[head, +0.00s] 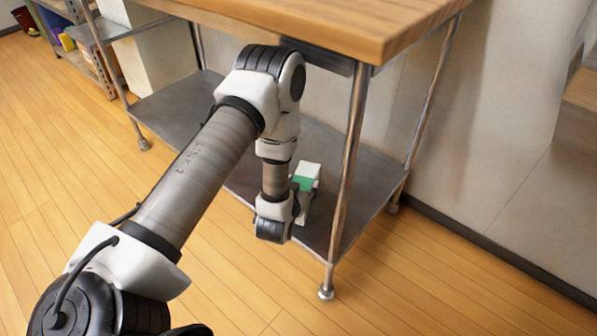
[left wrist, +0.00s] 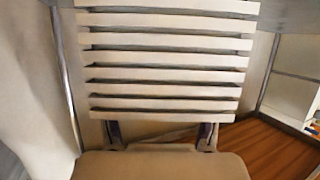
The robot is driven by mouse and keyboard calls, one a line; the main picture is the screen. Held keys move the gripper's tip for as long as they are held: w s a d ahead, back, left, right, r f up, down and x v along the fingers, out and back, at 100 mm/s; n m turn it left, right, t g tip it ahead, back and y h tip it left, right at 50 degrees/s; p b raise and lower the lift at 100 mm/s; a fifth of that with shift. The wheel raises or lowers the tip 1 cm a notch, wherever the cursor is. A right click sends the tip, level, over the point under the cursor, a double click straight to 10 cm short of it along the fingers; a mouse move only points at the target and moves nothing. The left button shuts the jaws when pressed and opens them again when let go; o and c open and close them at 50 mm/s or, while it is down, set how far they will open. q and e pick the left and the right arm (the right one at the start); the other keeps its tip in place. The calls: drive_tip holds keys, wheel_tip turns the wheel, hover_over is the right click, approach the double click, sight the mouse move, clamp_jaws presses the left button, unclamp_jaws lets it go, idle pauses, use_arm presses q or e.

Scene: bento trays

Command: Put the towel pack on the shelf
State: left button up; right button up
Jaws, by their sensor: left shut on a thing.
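The towel pack (head: 306,176) is a small white block with a green band, in the head view. It is at the lower metal shelf (head: 345,163) under the wooden-topped table. My left gripper (head: 303,198) reaches in over the front edge of that shelf and is shut on the pack. The wrist and fingers hide part of the pack, and I cannot tell whether it touches the shelf surface. My right gripper is not in view.
The wooden tabletop (head: 330,22) hangs over the shelf. A metal leg (head: 345,165) stands just right of the gripper. Open wooden floor (head: 70,200) lies in front.

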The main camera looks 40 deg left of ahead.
sight(303, 170)
use_arm(q)
drive_tip(key=w+a, duration=0.1)
drive_tip(key=w, duration=0.1)
drive_tip(key=w+a+b, duration=0.1)
drive_tip(key=w, duration=0.1)
drive_tip(key=w+a+f+b, duration=0.1)
drive_tip(key=w, duration=0.1)
drive_tip(key=shift+w+a, duration=0.15)
drive_tip(key=shift+w, duration=0.1)
wheel_tip(303, 170, down, 4)
drive_tip(key=b, duration=0.3)
drive_tip(key=shift+r, duration=0.4)
drive_tip(key=shift+f, duration=0.2)
drive_tip(key=o, duration=1.2)
drive_tip(key=shift+o, duration=0.2)
drive_tip(key=shift+r, duration=0.15)
